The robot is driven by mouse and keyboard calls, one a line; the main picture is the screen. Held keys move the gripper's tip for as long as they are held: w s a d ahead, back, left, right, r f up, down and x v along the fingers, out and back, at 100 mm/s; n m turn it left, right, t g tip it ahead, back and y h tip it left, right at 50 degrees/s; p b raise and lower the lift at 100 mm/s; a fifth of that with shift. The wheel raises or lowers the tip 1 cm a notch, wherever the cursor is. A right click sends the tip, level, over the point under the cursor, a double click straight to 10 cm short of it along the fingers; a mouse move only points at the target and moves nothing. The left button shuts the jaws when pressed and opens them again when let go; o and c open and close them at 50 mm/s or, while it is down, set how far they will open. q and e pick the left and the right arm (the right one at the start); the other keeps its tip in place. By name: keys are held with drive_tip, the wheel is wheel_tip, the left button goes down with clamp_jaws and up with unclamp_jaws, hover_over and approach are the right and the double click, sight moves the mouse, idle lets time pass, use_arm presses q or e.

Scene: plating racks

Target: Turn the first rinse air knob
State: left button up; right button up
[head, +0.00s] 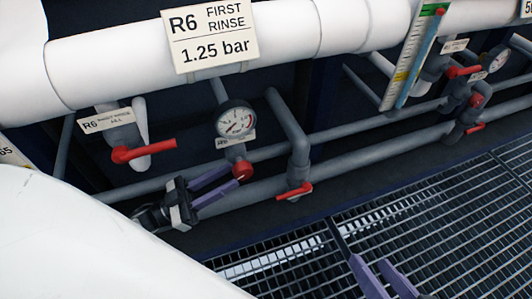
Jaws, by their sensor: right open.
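The R6 first rinse sign (212,34) hangs on the white pipe and reads 1.25 bar. Below it is a round pressure gauge (236,119), with a small red knob (243,170) under it on the grey pipework. My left gripper (233,176) comes in from the lower left, its two purple fingers apart and their tips right at the knob's left side. Whether the tips touch the knob I cannot tell. The gauge reading is too small to read surely. My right gripper (367,260) is at the bottom, open and empty over the grating, partly cut off.
A red lever valve (145,151) is left of the gauge and another (295,191) right of it. More red-handled valves (465,72) and a second gauge (495,59) stand at upper right. Metal grating (450,210) covers the lower right.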

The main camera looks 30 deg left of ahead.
sight(248, 164)
use_arm(q)
drive_tip(key=x, duration=0.9)
drive_tip(key=shift+w+d+r, duration=0.1)
drive_tip(key=shift+d+r, duration=0.1)
use_arm(e)
drive_tip(key=shift+s+a+r, duration=0.1)
drive_tip(key=shift+r, duration=0.15)
use_arm(q)
clamp_jaws()
drive_tip(key=shift+a+r+t+h, duration=0.15)
drive_tip(key=shift+r+t+h, duration=0.1)
drive_tip(key=shift+t+h, duration=0.5)
drive_tip(key=shift+s+a+r+t+h, duration=0.15)
drive_tip(key=shift+s+r+t+h, duration=0.15)
drive_tip(key=shift+t+h, duration=0.4)
drive_tip(key=shift+t+y, duration=0.25)
unclamp_jaws()
drive_tip(key=shift+s, duration=0.1)
